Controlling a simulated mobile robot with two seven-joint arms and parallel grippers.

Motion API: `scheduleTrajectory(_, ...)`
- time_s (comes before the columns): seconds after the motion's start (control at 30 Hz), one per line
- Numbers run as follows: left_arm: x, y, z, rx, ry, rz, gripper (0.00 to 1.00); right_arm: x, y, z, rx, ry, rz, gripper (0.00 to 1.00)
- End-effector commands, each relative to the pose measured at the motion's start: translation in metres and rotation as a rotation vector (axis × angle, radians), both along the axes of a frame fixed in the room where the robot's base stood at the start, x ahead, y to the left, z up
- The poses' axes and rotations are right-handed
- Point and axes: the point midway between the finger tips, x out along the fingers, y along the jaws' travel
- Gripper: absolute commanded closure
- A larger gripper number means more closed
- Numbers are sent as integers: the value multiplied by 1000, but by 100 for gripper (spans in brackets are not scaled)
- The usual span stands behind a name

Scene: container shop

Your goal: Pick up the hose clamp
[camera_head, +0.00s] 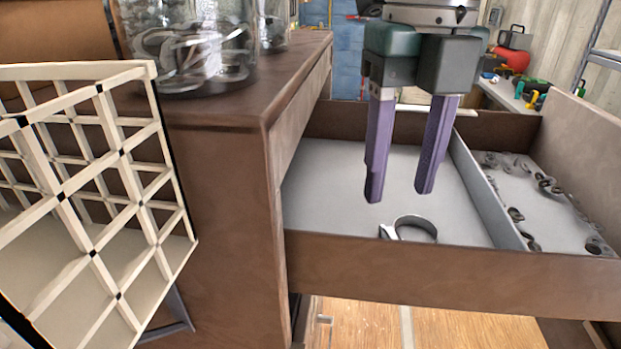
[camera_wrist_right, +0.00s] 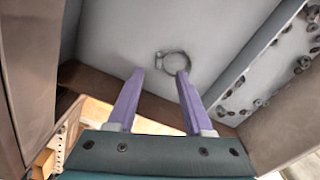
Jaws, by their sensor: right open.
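The hose clamp is a metal ring (camera_head: 412,229) with a small screw housing on its left side. It lies in the wide left compartment of the open drawer (camera_head: 420,264), near the front wall. In the right wrist view the hose clamp (camera_wrist_right: 173,61) shows beyond my fingertips, on the pale drawer floor. My right gripper (camera_head: 399,196) points down with its purple fingers apart. It is empty and above the drawer floor, behind and above the clamp. In the right wrist view the right gripper (camera_wrist_right: 160,73) is also open. My left gripper is not in view.
A divider (camera_head: 484,196) separates a right compartment with several small metal parts (camera_head: 547,184). A brown cabinet (camera_head: 228,200) carries large glass jars (camera_head: 188,50). A white lattice crate (camera_head: 92,160) stands at left. The drawer walls surround the clamp.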

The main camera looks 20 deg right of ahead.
Motion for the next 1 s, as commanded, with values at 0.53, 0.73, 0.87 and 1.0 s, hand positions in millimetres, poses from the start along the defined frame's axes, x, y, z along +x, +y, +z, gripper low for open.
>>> scheduleTrajectory(0.53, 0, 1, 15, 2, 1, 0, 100, -2, 0, -56, 0, -3, 0, 49)
scheduleTrajectory(0.73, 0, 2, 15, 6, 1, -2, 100, -2, 0, -55, 0, -3, 0, 58)
scheduleTrajectory(0.87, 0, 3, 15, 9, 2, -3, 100, -2, 0, -55, 0, -3, 0, 72)
scheduleTrajectory(1.0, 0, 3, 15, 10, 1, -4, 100, -2, 0, -55, 0, -3, 0, 88)
